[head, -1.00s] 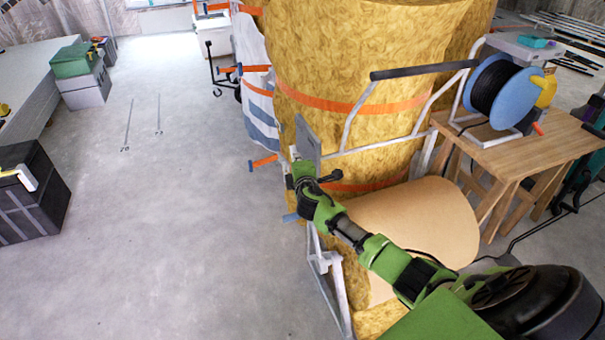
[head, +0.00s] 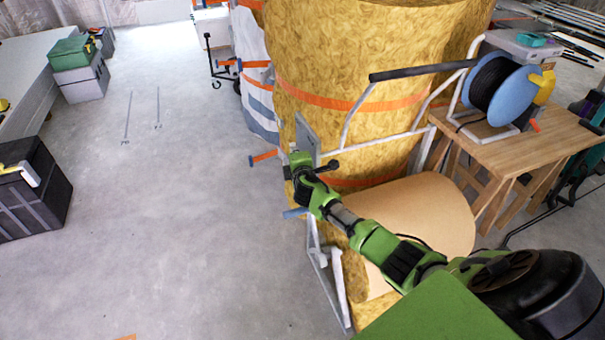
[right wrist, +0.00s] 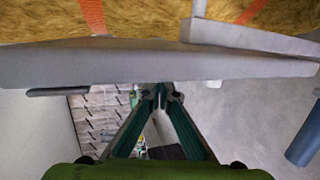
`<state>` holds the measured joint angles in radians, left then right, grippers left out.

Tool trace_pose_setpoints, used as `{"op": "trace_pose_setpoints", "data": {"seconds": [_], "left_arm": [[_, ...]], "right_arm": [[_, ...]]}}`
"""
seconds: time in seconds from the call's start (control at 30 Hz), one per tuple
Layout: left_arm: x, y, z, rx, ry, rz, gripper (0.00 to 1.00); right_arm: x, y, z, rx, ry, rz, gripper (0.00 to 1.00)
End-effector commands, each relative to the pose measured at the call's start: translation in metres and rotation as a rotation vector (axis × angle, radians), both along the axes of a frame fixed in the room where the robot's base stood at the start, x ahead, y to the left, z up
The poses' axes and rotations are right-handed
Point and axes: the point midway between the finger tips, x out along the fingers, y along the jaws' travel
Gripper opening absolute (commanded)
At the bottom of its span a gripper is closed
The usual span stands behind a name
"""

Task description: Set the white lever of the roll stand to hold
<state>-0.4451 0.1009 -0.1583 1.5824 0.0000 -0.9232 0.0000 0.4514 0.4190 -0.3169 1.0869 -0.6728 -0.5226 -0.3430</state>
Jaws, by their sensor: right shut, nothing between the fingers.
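The roll stand (head: 336,275) is a pale tube frame around a brown roll (head: 425,225), in the middle right of the head view. A grey upright plate (head: 306,136) stands at its left end; a broad grey plate (right wrist: 100,66) crosses the right wrist view. My right gripper (head: 299,160) is at the lower part of this plate, its tips partly hidden. In the right wrist view its fingers (right wrist: 160,92) meet, empty, close to the plate's edge. A pale bar (right wrist: 250,40) lies along the plate; I cannot tell whether it is the white lever. My left gripper is out of view.
Tall yellow wool rolls (head: 350,60) with orange straps stand behind the frame. A wooden table (head: 535,150) with a blue cable reel (head: 500,92) is at right. A black case (head: 30,190) is at left. The floor between is mostly clear.

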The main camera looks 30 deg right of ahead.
Motion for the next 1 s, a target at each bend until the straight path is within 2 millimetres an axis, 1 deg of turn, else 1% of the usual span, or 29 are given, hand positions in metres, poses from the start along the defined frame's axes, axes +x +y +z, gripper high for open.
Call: {"op": "trace_pose_setpoints", "data": {"seconds": [0.2, 0.5, 1.0], "left_arm": [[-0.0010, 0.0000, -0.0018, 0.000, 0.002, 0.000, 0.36], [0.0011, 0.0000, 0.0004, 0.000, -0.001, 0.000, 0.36], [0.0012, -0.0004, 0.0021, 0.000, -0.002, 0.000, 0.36]], "right_arm": [[0.0038, -0.0013, -0.0003, -0.001, 0.000, -0.001, 0.00], [0.0075, -0.0021, -0.0001, -0.001, 0.000, -0.001, 0.00], [0.0085, -0.0024, 0.0013, -0.001, -0.003, 0.000, 0.00]]}}
